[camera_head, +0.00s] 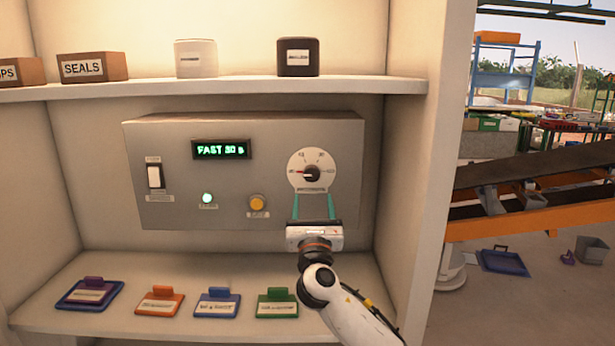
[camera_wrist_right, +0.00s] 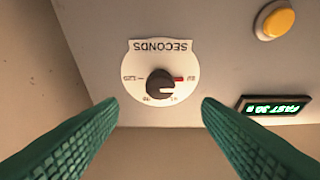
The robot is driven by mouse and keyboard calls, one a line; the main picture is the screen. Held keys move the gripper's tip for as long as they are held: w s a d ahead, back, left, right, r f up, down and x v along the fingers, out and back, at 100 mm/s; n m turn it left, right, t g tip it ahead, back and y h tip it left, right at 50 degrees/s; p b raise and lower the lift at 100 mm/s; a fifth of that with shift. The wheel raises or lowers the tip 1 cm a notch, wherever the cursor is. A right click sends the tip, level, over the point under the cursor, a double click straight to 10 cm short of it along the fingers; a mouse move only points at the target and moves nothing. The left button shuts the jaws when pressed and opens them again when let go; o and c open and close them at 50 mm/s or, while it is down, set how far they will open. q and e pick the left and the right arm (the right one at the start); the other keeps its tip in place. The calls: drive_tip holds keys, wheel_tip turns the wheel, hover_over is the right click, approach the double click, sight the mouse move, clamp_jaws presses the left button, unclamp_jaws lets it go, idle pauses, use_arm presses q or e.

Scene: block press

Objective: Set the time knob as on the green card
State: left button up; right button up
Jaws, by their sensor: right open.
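The time knob (camera_head: 311,173) is a black knob on a round white dial on the grey control box; its pointer is turned to the left side of the dial. In the right wrist view the knob (camera_wrist_right: 160,84) sits under the word SECONDS, seen upside down, with a red mark beside it. The display (camera_head: 221,149) reads FAST 30 s. My left gripper is not in view.
The grey box (camera_head: 175,205) also has a white switch (camera_head: 154,177), a lit green lamp (camera_head: 207,198) and an orange button (camera_head: 257,203). The cabinet's right wall (camera_head: 408,190) is close to my right arm.

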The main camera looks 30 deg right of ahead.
sight(312, 177)
drive_tip(key=p+x, duration=0.1)
drive_tip(key=x, duration=0.8)
drive_tip(key=shift+w+p, duration=0.1)
drive_tip(key=shift+p, duration=0.3)
drive_tip(key=shift+f, duration=0.1)
drive_tip(key=c, duration=1)
drive_tip(key=shift+m, duration=0.3)
